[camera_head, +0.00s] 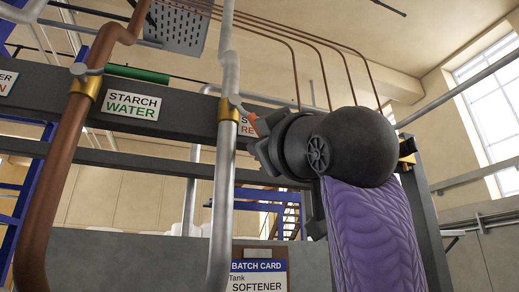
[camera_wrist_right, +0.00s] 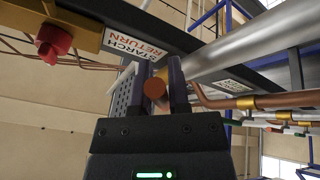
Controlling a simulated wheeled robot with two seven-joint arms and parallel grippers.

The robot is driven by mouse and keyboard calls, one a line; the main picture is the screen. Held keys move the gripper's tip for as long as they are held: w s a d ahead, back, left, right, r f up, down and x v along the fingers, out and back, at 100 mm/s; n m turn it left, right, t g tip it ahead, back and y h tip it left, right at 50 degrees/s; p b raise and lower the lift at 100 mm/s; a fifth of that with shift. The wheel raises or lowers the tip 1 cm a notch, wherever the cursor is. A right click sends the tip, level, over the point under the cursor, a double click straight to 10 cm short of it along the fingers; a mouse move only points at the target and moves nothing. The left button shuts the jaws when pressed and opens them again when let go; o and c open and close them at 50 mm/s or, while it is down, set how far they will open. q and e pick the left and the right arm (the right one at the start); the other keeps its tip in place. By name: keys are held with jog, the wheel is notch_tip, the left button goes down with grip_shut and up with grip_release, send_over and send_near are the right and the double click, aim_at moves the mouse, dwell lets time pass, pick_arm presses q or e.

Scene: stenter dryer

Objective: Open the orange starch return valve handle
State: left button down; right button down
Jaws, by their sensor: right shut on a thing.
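The orange handle (camera_head: 254,121) shows in the head view as a small piece beside the "STARCH RE..." sign (camera_head: 247,128), at the grey vertical pipe. My right gripper (camera_head: 262,135) reaches it from the right, under my dark wrist, which hides much of the handle and sign. In the right wrist view, my right gripper (camera_wrist_right: 157,82) is shut on the handle, whose round orange-brown end (camera_wrist_right: 155,89) shows between the two fingers. The "STARCH RETURN" sign (camera_wrist_right: 135,45) is just beyond the fingers. My left gripper is in neither view.
A grey pipe (camera_head: 224,180) runs vertically close by the handle. A copper pipe (camera_head: 60,160) stands at the left near the "STARCH WATER" sign (camera_head: 132,105). A dark beam (camera_head: 185,121) crosses behind. A red knob (camera_wrist_right: 54,39) shows in the right wrist view.

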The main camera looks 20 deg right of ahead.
jog(key=shift+a+f+m+h+b, duration=0.25)
jog(key=shift+a+m+h, duration=0.3)
jog(key=shift+m, duration=0.65)
jog(key=shift+a+f+m+h+b, duration=0.2)
jog(key=shift+a+m+h, duration=0.2)
jog(key=shift+m+h, duration=0.6)
jog(key=shift+a+f+m+h+b, duration=0.25)
jog(key=shift+a+m+h, duration=0.2)
jog(key=shift+m, duration=0.95)
jog(key=c, duration=0.6)
grip_release()
